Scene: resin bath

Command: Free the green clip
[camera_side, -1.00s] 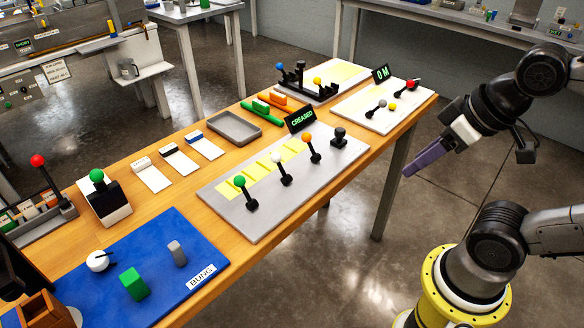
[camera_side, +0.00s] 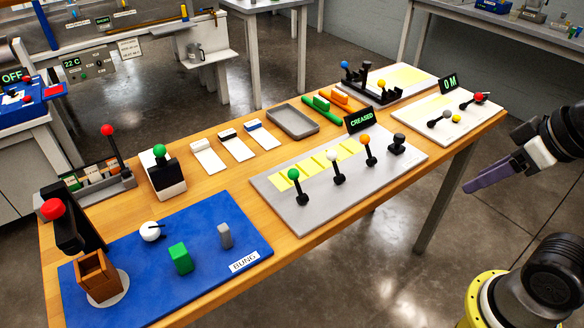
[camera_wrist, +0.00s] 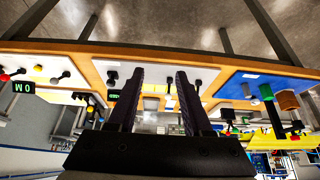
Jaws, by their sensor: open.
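The green clip (camera_side: 320,110) is a long green bar with a raised block on it. I cannot make out the green clip surely in the wrist view. My gripper (camera_side: 487,176) has dark purple fingers and hangs off the front right side of the table, well apart from the clips. In the wrist view my gripper (camera_wrist: 157,76) is open, with nothing between its fingers.
A grey tray (camera_side: 293,134) lies in front of the clips. A grey board (camera_side: 300,225) with several upright knobbed levers and a "CREASED" sign (camera_side: 361,120) stands between my gripper and the clips. A blue mat (camera_side: 212,225) with blocks lies at the left.

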